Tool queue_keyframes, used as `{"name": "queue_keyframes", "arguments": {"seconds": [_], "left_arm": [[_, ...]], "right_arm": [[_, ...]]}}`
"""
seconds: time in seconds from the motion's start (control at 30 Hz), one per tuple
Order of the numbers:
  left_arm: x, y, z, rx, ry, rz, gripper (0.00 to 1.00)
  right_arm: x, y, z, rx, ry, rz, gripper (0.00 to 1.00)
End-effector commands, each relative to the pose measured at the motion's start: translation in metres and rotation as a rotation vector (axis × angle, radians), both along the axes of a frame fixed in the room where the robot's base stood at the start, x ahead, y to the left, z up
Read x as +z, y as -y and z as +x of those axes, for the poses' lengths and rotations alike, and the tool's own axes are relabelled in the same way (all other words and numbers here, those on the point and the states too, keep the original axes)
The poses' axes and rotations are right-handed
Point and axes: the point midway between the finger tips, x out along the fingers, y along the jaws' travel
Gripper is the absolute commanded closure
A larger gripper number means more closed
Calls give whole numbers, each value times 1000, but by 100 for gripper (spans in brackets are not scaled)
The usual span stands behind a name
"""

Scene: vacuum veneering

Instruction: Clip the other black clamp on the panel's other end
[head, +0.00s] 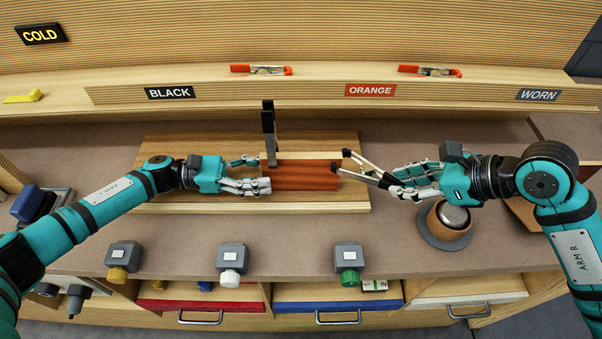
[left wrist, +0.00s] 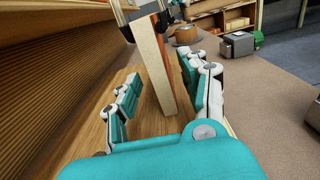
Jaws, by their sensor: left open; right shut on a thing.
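The panel (head: 305,178) stands on edge on a wooden board (head: 200,203), its reddish-brown face to the front. One black clamp (head: 268,125) sits upright on it near its left end. My left gripper (head: 256,173) is open at the left end; in the left wrist view the panel (left wrist: 152,65) stands between the spread fingers, with gaps visible. My right gripper (head: 405,182) is shut on the other black clamp (head: 368,172). That clamp's jaws point left at the panel's right end, spread apart; I cannot tell whether they touch it.
Orange clamps (head: 262,70) lie on the rear shelf, behind the BLACK, ORANGE and WORN labels. A round wooden pot (head: 447,222) stands below my right gripper. Several grey boxes with knobs (head: 232,258) line the front edge. The bench between the board and these boxes is clear.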

Motion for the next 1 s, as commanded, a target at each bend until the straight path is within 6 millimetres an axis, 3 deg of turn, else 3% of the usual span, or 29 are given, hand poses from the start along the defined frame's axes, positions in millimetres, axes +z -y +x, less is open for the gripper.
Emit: {"name": "queue_keyframes", "arguments": {"seconds": [0.3, 0.7, 1.0], "left_arm": [[0, 32, 0, 0, -1, -1, 56], [0, 36, 0, 1, -1, 0, 57], [0, 35, 0, 1, -1, 0, 96]], "right_arm": [[-7, 0, 0, 0, 1, 1, 100], [-7, 0, 0, 0, 1, 1, 100], [-7, 0, 0, 0, 1, 1, 100]]}}
